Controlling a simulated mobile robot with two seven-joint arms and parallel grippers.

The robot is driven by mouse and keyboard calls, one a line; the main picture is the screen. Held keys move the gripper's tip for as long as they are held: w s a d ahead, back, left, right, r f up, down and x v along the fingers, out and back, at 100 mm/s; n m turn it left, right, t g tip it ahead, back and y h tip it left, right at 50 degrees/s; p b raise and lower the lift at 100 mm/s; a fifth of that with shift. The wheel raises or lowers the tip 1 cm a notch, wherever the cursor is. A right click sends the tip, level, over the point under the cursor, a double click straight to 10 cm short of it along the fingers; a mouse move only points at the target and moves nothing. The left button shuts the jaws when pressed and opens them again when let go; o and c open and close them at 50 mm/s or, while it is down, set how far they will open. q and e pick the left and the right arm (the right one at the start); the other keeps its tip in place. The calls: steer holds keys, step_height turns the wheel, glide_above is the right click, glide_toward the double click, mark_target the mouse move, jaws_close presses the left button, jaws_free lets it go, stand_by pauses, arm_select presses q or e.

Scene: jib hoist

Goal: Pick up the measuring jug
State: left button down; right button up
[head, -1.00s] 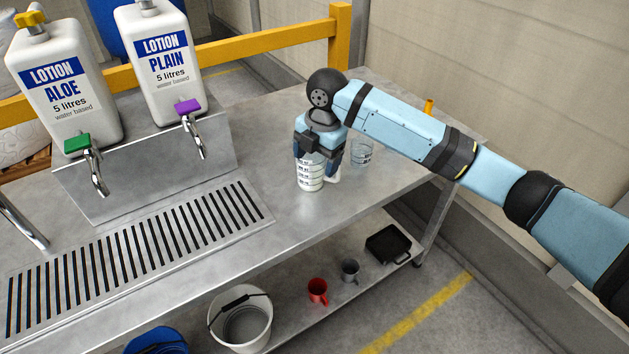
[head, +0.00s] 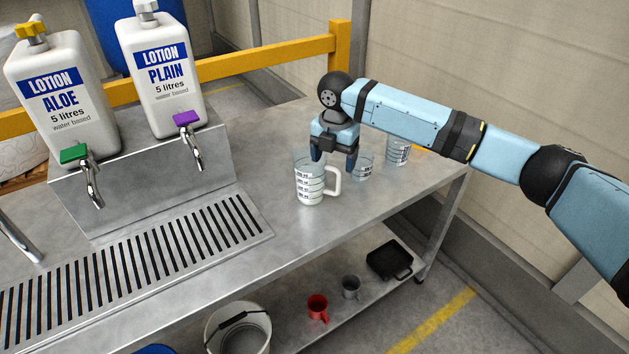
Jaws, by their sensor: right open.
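The measuring jug (head: 311,186) stands upright on the steel bench (head: 255,263). It is clear with dark markings, a white lower part and a white handle on its right side. My right gripper (head: 333,167) is open, with its fingers pointing down, above and behind the jug's right side. It holds nothing, and the jug stands apart on the bench. I cannot tell whether a finger touches the rim. My left gripper is not in view.
Two clear marked beakers (head: 362,168) and (head: 397,151) stand behind and right of the jug. Lotion containers (head: 64,105) and (head: 163,80) with taps stand left above a slotted drain (head: 150,262). A lower shelf holds a bucket (head: 237,330), mugs (head: 317,308) and a black tray (head: 389,260).

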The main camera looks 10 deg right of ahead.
mark_target(318, 180)
step_height(318, 180, down, 5)
steer(key=shift+f+b, duration=0.1)
steer(key=shift+b, duration=0.3)
steer(key=c, duration=1.1)
